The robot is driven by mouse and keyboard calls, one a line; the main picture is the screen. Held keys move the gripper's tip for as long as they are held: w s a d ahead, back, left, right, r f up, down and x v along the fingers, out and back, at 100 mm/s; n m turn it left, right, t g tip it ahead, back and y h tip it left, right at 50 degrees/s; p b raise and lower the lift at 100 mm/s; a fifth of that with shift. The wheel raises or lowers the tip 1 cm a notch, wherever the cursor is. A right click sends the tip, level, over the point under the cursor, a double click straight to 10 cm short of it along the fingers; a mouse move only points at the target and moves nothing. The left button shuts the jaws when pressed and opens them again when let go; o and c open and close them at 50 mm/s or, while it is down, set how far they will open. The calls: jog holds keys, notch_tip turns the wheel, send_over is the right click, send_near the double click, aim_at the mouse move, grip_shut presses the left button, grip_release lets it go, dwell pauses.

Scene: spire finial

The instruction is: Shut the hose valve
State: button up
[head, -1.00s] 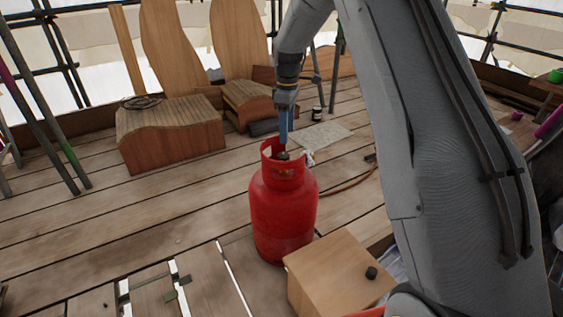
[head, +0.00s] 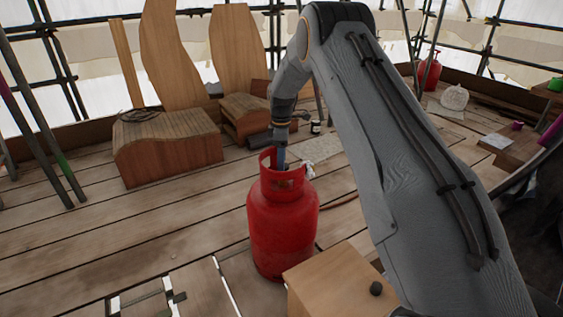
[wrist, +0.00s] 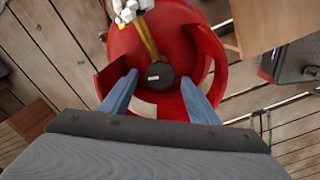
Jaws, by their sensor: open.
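A red gas cylinder (head: 283,228) stands upright on the plank floor, with a red collar around its top. In the wrist view the collar (wrist: 205,55) surrounds a dark round valve knob (wrist: 160,75) with a small light mark. A yellow piece (wrist: 147,38) runs from the knob towards a white, lumpy thing (wrist: 130,8) at the collar's edge. My gripper (wrist: 160,92) points down into the collar, its two blue fingers apart, one on each side just short of the knob. In the head view my gripper (head: 281,160) is partly hidden by the collar.
A wooden box (head: 335,280) with a dark knob stands just right of the cylinder. Curved wooden pieces (head: 165,150) stand at the back left. A hose (head: 338,202) lies on the floor behind the cylinder. Floor to the left is mostly clear.

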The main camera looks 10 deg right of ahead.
jog(key=shift+c, duration=0.2)
jog(key=c, duration=1)
jog(key=shift+m, duration=0.3)
jog(key=m+p, duration=0.1)
jog(key=m, duration=0.5)
jog(key=shift+w+d, duration=0.15)
jog(key=m, duration=0.3)
jog(key=shift+m, duration=0.4)
jog(key=shift+w+d+m, duration=0.1)
jog(key=shift+d+m, duration=0.05)
jog(key=shift+m, duration=1.75)
